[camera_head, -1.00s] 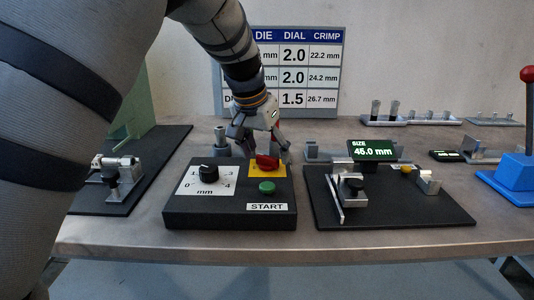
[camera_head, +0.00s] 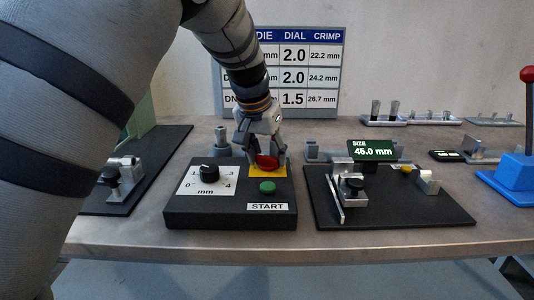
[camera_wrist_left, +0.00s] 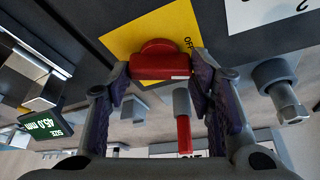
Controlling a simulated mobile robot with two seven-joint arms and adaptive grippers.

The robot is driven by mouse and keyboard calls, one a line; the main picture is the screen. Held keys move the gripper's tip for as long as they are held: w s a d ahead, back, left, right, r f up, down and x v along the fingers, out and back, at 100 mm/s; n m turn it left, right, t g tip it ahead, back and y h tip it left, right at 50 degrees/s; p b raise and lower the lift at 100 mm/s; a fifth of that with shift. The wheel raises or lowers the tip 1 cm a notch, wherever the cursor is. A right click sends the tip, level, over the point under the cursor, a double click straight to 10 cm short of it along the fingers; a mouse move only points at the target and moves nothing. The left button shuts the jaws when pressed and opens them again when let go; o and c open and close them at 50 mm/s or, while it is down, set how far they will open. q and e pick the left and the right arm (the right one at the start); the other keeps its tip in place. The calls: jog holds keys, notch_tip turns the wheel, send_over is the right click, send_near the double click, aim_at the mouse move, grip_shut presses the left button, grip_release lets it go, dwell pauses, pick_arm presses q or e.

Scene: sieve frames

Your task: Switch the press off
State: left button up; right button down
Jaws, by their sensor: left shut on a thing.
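The press's control box (camera_head: 185,215) stands on the table, with a red rotary switch (camera_head: 265,162) on a yellow plate (camera_head: 280,172). My left gripper (camera_head: 266,154) reaches down from above and is shut on the red switch. In the left wrist view, the red switch (camera_wrist_left: 158,62) sits between the fingertips (camera_wrist_left: 160,74), one on each side. The word OFF shows on the yellow plate (camera_wrist_left: 125,38) beside it there. My fingers hide part of the switch in the head view. My right gripper is not in view.
A green button (camera_head: 267,187) marked START and a black dial (camera_head: 209,171) are on the same box. A black board with a size display (camera_head: 373,150) stands to the right, and a blue press with a red-knobbed lever (camera_head: 512,175) at far right. A chart (camera_head: 325,100) stands behind.

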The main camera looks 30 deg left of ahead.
pick_arm(q)
jog(key=shift+n+y, duration=0.9)
jog(key=shift+n, duration=1.6)
jog(key=o, duration=1.2)
jog(key=shift+g, duration=0.3)
jog(key=shift+c, duration=0.2)
jog(key=v, duration=1.2)
